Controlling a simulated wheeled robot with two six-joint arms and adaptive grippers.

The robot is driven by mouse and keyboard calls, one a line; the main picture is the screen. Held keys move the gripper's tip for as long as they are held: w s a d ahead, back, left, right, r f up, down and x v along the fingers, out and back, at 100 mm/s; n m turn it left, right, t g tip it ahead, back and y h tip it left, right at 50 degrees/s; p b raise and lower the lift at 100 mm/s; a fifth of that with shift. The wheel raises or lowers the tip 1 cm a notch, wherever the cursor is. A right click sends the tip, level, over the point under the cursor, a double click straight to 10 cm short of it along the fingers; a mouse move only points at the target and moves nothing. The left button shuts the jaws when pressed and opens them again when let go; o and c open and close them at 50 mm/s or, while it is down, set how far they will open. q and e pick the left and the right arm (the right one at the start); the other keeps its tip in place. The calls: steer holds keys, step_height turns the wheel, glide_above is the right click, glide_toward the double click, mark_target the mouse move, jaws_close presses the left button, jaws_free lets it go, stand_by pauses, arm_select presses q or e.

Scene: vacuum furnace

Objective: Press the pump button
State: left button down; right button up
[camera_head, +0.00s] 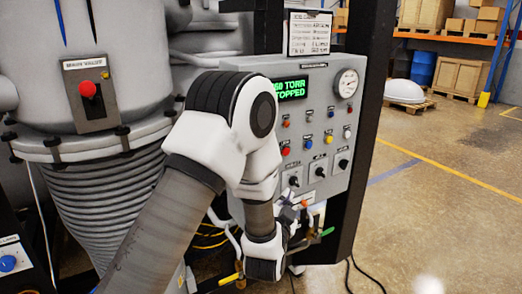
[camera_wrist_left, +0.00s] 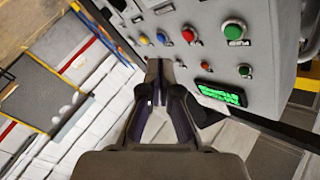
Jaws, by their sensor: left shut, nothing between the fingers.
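The grey control panel (camera_head: 318,100) stands upright right of centre in the head view. Its green display (camera_head: 291,89) ends in "60 TORR" and "STOPPED"; the left edge is hidden by my left arm. Colored buttons sit below, including red (camera_head: 285,150), blue (camera_head: 308,144) and yellow (camera_head: 329,138). In the left wrist view, a large green button (camera_wrist_left: 233,30) and a red button (camera_wrist_left: 188,34) show on the panel. My left gripper (camera_wrist_left: 160,66) is shut and empty, its tips close to the panel face; contact is unclear.
A round gauge (camera_head: 346,83) and a clipboard (camera_head: 309,34) are at the panel top. Black knobs (camera_head: 320,171) sit low on it. The furnace vessel (camera_head: 110,60) with its red knob (camera_head: 88,89) stands left. Open floor (camera_head: 450,190) lies right.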

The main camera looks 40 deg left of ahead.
arm_select(q)
steer(key=shift+t+y, duration=0.5)
steer(key=shift+y, duration=0.1)
steer(key=r, duration=0.5)
steer(key=shift+w+a, duration=0.2)
steer(key=shift+a, duration=0.15)
steer(key=shift+a, duration=0.1)
steer(key=w+a+p, duration=0.2)
steer(key=w+a, duration=0.1)
steer(key=a, duration=0.5)
steer(key=shift+w, duration=0.2)
steer(key=shift+w+a+p, duration=0.15)
steer(key=shift+a+p, duration=0.2)
